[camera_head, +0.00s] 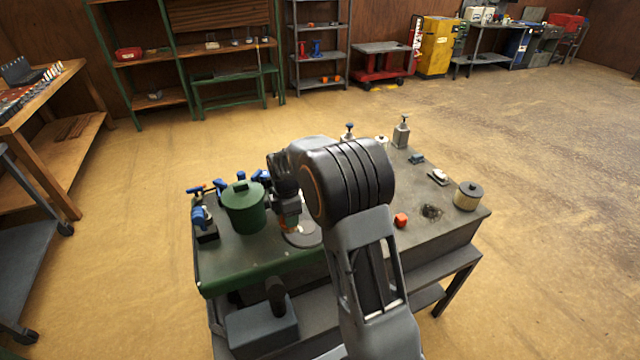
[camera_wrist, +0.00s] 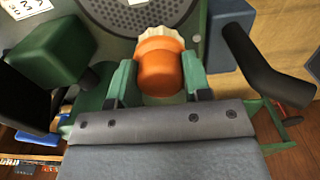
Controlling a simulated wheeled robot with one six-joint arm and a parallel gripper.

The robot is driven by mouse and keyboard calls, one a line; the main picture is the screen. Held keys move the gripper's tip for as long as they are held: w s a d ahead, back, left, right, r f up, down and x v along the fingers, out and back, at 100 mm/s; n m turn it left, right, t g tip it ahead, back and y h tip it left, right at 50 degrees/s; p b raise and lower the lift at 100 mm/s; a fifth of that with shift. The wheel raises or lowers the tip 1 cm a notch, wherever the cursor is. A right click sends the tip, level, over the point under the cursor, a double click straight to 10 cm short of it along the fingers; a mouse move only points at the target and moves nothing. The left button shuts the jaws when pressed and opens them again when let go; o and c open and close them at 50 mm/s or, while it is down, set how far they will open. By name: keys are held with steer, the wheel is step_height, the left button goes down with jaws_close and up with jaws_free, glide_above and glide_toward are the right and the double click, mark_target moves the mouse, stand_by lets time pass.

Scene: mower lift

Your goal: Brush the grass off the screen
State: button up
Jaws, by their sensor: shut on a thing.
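My gripper (camera_wrist: 159,75) is shut on an orange brush (camera_wrist: 158,72), with a green finger on each side of its handle. The pale bristles point toward a round grey perforated screen (camera_wrist: 125,16) at the top of the wrist view; I cannot tell whether they touch it. In the head view my gripper (camera_head: 289,222) is low over the workbench, above a pale round disc (camera_head: 303,238) that seems to be the screen. My arm hides part of it. I cannot make out any grass on the visible part of the screen.
Right of my arm are an orange-red block (camera_head: 401,220), a dark clump (camera_head: 431,212) and a tan canister (camera_head: 467,197).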

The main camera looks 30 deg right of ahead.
steer(key=shift+r+p, duration=0.8)
steer(key=shift+r, duration=0.7)
